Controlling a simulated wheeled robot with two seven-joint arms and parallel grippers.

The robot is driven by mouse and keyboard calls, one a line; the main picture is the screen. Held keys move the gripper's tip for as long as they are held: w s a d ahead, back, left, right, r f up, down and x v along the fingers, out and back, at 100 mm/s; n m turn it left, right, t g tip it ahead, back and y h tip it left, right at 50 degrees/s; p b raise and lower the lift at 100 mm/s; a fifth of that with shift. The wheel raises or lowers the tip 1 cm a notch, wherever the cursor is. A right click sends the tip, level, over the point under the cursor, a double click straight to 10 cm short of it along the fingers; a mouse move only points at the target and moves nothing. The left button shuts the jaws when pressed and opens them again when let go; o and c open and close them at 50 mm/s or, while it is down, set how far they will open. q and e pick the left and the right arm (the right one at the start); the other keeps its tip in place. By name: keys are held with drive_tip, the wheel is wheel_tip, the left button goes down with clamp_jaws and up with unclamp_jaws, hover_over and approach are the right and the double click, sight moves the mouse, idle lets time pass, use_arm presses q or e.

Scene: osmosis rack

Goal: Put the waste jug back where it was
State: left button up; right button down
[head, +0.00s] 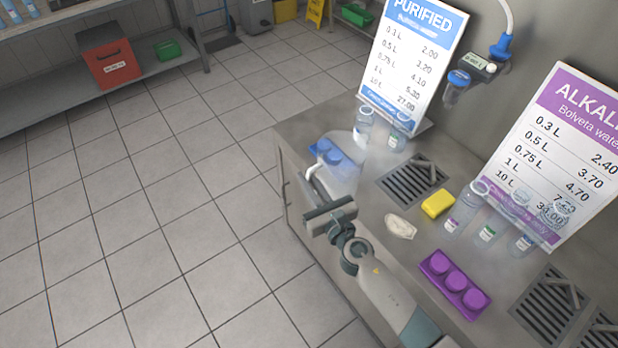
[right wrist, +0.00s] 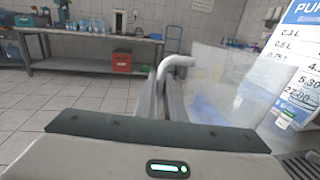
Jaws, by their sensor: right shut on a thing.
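The waste jug (head: 340,180) is a clear, see-through jug with a white handle, at the left end of the steel counter in the head view. My right gripper (head: 318,192) is shut on its white handle. The right wrist view shows the handle (right wrist: 178,62) between the two fingers (right wrist: 166,98), with the jug's clear body (right wrist: 225,88) to the right. I cannot tell whether the jug's base touches the counter. My left gripper is not in view.
Blue caps in a holder (head: 333,152) show behind the jug. Bottles (head: 363,125) stand by the purified-water sign (head: 412,55). A drain grate (head: 412,182), yellow sponge (head: 438,204), crumpled cloth (head: 400,227) and purple cap holder (head: 455,285) lie along the counter (head: 295,150). Open tiled floor lies left.

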drive_tip(key=s+d+r+m+h+b, duration=0.2)
drive_tip(key=s+d+h+b, duration=0.1)
drive_tip(key=s+d, duration=0.2)
drive_tip(key=s+d+r+m+t+h+b, duration=0.1)
drive_tip(key=s+d+r+m+h+b, duration=0.1)
drive_tip(key=s+d, duration=0.4)
drive_tip(key=s+d+r+m+t+h+b, duration=0.1)
drive_tip(key=s+d+b, duration=0.4)
drive_tip(key=d, duration=0.7)
drive_tip(key=r+m+h+b, duration=0.1)
drive_tip(key=h, duration=0.1)
drive_tip(key=shift+s+h, duration=0.4)
